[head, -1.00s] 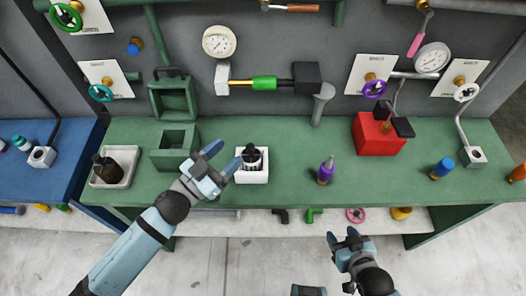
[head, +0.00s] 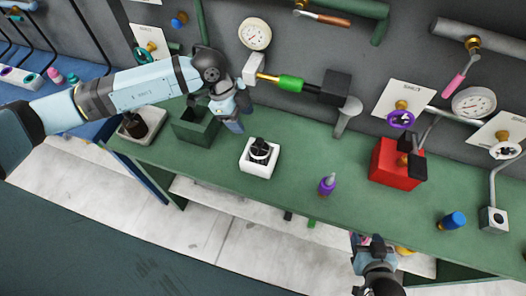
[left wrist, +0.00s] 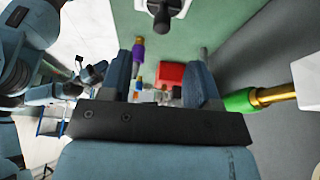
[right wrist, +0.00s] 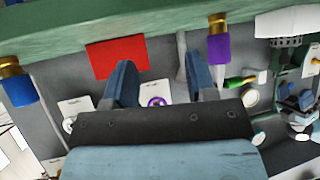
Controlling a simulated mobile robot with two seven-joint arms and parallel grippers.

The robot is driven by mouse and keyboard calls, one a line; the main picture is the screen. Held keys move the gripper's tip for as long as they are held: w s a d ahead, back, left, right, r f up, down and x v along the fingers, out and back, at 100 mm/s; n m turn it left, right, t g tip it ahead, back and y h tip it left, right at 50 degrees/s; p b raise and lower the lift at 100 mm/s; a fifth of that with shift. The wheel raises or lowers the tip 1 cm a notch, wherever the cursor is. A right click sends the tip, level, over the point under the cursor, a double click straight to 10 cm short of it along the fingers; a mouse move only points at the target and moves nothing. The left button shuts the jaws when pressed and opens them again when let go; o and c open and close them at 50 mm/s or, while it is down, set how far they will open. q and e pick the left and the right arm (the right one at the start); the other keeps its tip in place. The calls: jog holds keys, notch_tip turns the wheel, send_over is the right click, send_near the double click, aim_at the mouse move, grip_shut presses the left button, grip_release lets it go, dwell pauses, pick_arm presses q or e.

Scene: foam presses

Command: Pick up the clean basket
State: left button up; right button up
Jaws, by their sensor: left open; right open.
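A white tray (head: 259,168) stands on the green bench and holds a dark-topped item (head: 260,149), which may be the basket; I cannot tell for sure. In the left wrist view that item (left wrist: 161,12) shows at the top edge. In the right wrist view a grey mesh piece (right wrist: 286,42) shows by the tray. My left gripper (head: 238,118) is open and empty above the bench, behind and left of the white tray, beside the green box (head: 194,130). My right gripper (head: 368,241) is open and empty at the bench's front edge, well right of the tray.
Pipes and a gauge (head: 255,33) line the wall behind.

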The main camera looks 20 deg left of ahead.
aim_at(258, 140)
pick_arm(q)
jog(key=x, duration=0.6)
jog(key=shift+d, duration=0.1)
jog(key=shift+d+f, duration=0.15)
jog(key=shift+f, duration=0.3)
jog(key=b+x, duration=0.4)
jog(key=shift+w+d+f+b, duration=0.2)
jog(key=shift+w+f+b, duration=0.1)
jog(key=shift+f+b, duration=0.1)
jog(key=shift+d+f, duration=0.1)
jog(key=shift+c, duration=0.7)
grip_shut()
